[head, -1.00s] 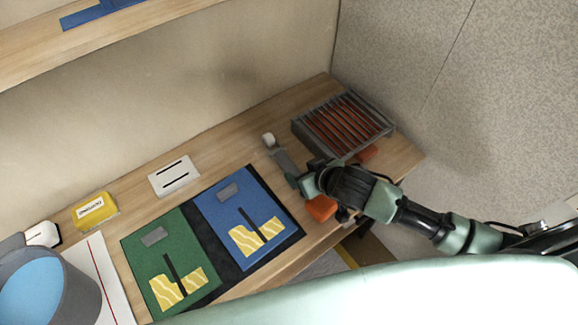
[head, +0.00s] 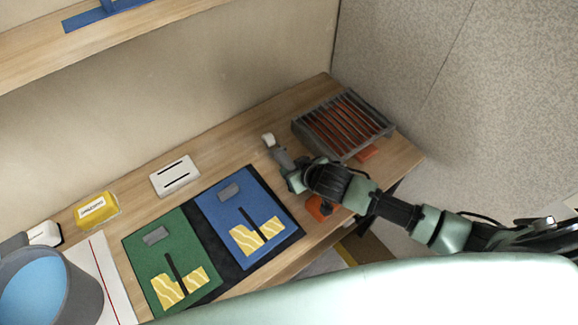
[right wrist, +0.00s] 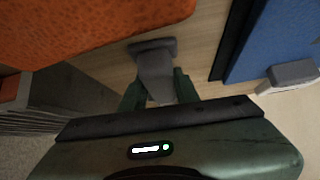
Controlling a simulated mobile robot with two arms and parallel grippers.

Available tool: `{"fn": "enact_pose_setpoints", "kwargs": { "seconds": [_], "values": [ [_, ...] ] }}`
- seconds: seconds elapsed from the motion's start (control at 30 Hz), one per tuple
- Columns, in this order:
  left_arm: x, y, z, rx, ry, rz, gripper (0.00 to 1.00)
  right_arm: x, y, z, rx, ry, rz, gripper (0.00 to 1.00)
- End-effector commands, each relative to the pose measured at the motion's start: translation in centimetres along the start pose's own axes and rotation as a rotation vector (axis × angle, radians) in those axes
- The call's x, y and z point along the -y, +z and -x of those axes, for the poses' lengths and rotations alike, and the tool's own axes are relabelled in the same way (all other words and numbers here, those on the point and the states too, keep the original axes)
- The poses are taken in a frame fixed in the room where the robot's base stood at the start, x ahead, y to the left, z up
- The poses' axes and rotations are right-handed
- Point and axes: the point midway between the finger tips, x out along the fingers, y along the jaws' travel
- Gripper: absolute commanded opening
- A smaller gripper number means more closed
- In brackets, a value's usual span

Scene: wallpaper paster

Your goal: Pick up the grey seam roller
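The grey seam roller (head: 279,154) lies near the back of the table, its pale roller end pointing to the back wall. My right gripper (head: 291,177) is low over its near part and hides that part in the head view. In the right wrist view, the roller's grey handle (right wrist: 155,72) with a wider crosspiece at its end lies between the two fingers of my right gripper (right wrist: 157,92). The fingers stand on both sides of the handle, with a thin pale gap on the left side. My left gripper is out of view.
An orange block (head: 317,208) sits close beside my right gripper. A grey slatted rack (head: 343,124) stands at the back right. The blue panel (head: 220,215) and green panel (head: 150,235) lie to the left, with a white slotted plate (head: 174,176) behind.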

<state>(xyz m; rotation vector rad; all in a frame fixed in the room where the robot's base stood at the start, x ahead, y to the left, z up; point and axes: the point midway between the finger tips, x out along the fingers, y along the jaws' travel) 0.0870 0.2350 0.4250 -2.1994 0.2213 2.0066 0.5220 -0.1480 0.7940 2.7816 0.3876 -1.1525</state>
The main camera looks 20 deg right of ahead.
Motion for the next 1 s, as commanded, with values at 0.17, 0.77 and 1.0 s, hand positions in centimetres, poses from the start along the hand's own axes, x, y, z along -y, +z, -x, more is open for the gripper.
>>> {"fn": "enact_pose_setpoints", "kwargs": {
  "seconds": [0.17, 0.77, 1.0],
  "values": [
    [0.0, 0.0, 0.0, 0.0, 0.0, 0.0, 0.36, 0.0, -0.1, 0.0, -0.001, 0.0, 0.0, 0.0],
    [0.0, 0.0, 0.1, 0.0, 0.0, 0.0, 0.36, 0.0, -6.2, 5.9, -0.01, -0.001, 0.001, 0.0],
    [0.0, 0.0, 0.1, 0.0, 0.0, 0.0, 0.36, 0.0, -10.9, 10.7, -0.009, 0.0, 0.002, 0.0]
  ]
}}
